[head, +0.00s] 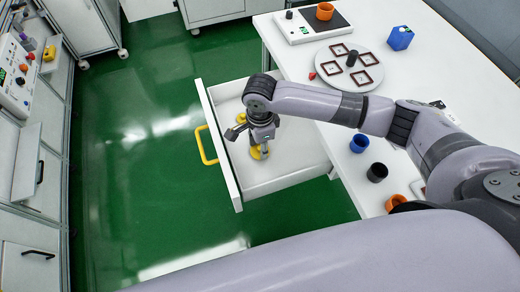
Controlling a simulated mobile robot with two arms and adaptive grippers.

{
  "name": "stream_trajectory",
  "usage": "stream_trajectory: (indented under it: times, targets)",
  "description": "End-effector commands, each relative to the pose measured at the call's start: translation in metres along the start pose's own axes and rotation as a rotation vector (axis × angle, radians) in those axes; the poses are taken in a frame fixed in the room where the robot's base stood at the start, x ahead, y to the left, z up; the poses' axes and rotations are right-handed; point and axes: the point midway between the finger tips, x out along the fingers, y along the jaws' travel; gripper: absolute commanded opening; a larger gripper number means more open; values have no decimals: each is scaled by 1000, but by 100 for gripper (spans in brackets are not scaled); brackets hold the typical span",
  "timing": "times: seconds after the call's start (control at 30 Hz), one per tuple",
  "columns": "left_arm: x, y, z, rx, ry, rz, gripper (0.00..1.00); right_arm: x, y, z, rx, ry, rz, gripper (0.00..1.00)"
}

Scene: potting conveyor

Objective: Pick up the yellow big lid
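The yellow lid (257,154) lies inside the open white drawer (290,181), near its left part. It is partly hidden under my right gripper. My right gripper (262,143) points down into the drawer, directly over the lid. Its fingertips are small and partly covered, so I cannot tell if they are open or shut, or if they touch the lid. My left gripper is not in view.
The drawer has a yellow handle (206,146) and raised walls. Green floor (140,150) lies open to the left.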

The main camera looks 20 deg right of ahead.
Motion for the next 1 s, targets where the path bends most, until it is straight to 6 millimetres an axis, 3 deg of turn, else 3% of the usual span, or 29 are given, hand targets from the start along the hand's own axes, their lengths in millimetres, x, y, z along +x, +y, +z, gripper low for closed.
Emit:
stream_trajectory:
  times: [0.17, 0.67, 1.0]
  targets:
    - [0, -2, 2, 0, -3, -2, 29, 0, 0, 0, 0, 0, 0, 35]
    - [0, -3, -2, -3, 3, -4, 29, 0, 0, 0, 0, 0, 0, 2]
    - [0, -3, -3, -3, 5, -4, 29, -3, 0, 0, 0, -1, -1, 1]
